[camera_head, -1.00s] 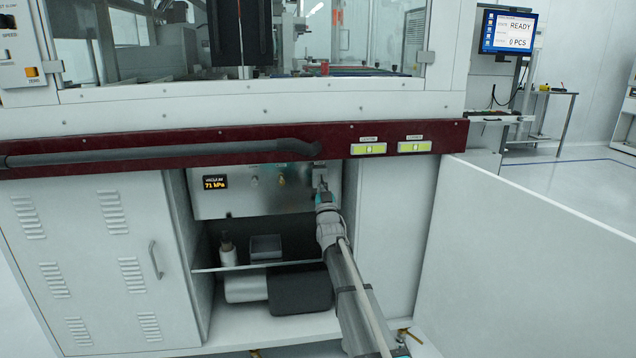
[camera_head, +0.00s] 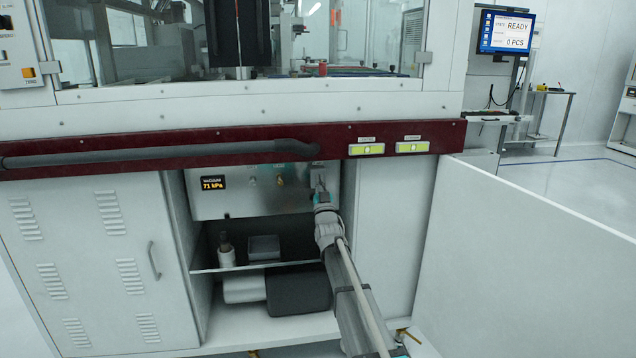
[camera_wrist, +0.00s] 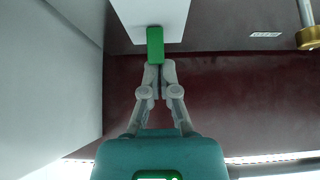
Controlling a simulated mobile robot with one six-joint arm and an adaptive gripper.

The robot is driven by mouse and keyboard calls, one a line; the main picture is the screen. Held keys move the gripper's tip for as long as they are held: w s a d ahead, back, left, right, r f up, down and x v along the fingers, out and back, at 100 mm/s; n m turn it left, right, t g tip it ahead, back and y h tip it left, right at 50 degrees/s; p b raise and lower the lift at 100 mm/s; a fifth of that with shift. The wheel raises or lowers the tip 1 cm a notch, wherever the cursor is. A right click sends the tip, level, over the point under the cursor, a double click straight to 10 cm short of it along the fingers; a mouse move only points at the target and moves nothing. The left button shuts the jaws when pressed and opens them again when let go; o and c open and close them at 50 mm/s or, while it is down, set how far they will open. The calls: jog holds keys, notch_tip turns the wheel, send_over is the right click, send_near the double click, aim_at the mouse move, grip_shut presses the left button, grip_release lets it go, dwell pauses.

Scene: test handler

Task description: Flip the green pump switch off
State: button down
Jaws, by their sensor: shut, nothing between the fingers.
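The green pump switch (camera_wrist: 155,45) is a small green lever that stands out from a white box (camera_wrist: 150,12) at the top of the wrist view. My gripper (camera_wrist: 154,68) is shut and empty, with its fingertips at the lower end of the green lever. I cannot tell whether they touch it. In the head view my gripper (camera_head: 320,187) is in front of the right part of the grey panel (camera_head: 225,205) inside the open cabinet. It largely hides the switch there.
A dark red beam (camera_head: 230,150) runs above the opening. An open white door (camera_head: 540,240) stands to the right. A brass fitting (camera_wrist: 309,37) is at the wrist view's right edge.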

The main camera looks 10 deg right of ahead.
aim_at(319, 169)
jog(key=shift+w+r+p, duration=0.25)
jog(key=shift+r+p, duration=0.7)
jog(key=shift+r, duration=0.05)
jog(key=shift+w+r+p, duration=0.2)
jog(key=shift+r+p, duration=0.75)
jog(key=s+r+b+v, duration=0.1)
jog(key=b+v, duration=0.3)
jog(key=v, duration=0.5)
jog(key=shift+s+r, duration=0.15)
jog(key=shift+s, duration=0.3)
